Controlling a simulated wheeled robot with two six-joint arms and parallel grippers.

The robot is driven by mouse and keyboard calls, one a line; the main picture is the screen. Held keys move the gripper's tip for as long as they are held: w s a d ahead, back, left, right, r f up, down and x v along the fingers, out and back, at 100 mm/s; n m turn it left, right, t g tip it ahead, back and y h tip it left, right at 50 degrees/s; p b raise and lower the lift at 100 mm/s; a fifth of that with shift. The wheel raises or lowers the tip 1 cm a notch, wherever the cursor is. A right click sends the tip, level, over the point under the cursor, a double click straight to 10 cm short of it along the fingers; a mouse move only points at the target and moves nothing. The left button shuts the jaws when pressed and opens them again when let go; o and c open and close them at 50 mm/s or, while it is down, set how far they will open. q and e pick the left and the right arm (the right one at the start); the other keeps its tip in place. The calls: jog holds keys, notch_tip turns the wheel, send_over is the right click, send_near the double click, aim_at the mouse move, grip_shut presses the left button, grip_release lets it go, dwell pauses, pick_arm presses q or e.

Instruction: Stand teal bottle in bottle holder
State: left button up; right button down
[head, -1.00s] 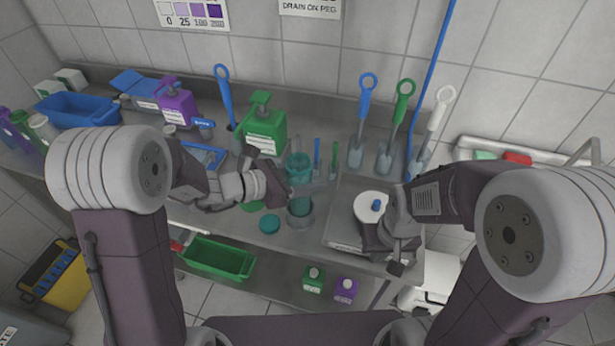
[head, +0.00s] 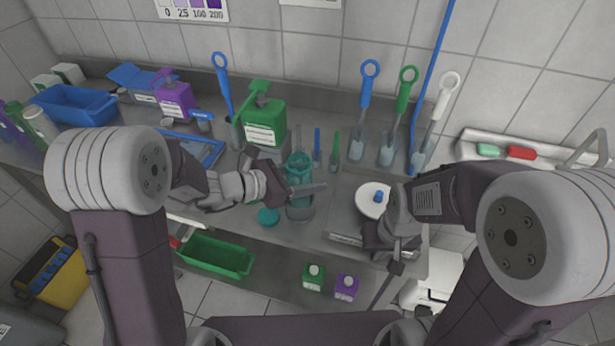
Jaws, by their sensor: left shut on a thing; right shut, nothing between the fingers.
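The teal bottle (head: 298,162) is a see-through cylinder standing about upright near the middle of the bench in the head view. My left gripper (head: 306,189) is shut on it, its fingers crossing the bottle's middle. The bottle holder (head: 299,214) shows as a grey ring at the bottle's lower end. Fingers and overlap hide whether the base is seated in it. A round teal cap (head: 268,217) lies on the bench just left of the holder. My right gripper (head: 396,267) is shut and empty, at the bench's front edge beside the scale-like plate.
Scoops and brushes with blue, green and white handles (head: 408,78) stand along the back. A square device with a white disc (head: 373,201) is to the right. A green bin (head: 216,257) sits below.

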pick_arm(q)
jog(key=shift+f, duration=0.15)
pick_arm(e)
jog(key=shift+s+f, duration=0.25)
jog(key=shift+f, duration=0.05)
pick_arm(q)
jog(key=o, duration=1.9)
jog(key=shift+s, duration=0.1)
pick_arm(e)
jog(key=shift+w+r+p, duration=0.2)
jog(key=shift+r+p, duration=0.4)
jog(key=shift+p, duration=0.2)
pick_arm(q)
jog(key=v, duration=0.4)
jog(key=p+v, duration=0.1)
jog(key=v, duration=0.1)
jog(key=shift+w+a, duration=0.2)
pick_arm(e)
jog(key=shift+r, duration=0.55)
jog(key=shift+w+r+p, duration=0.1)
jog(key=shift+r+p, duration=0.3)
jog(key=shift+r, duration=0.35)
pick_arm(q)
jog(key=v, duration=0.3)
jog(key=shift+s+a, duration=0.15)
jog(key=shift+a, duration=0.05)
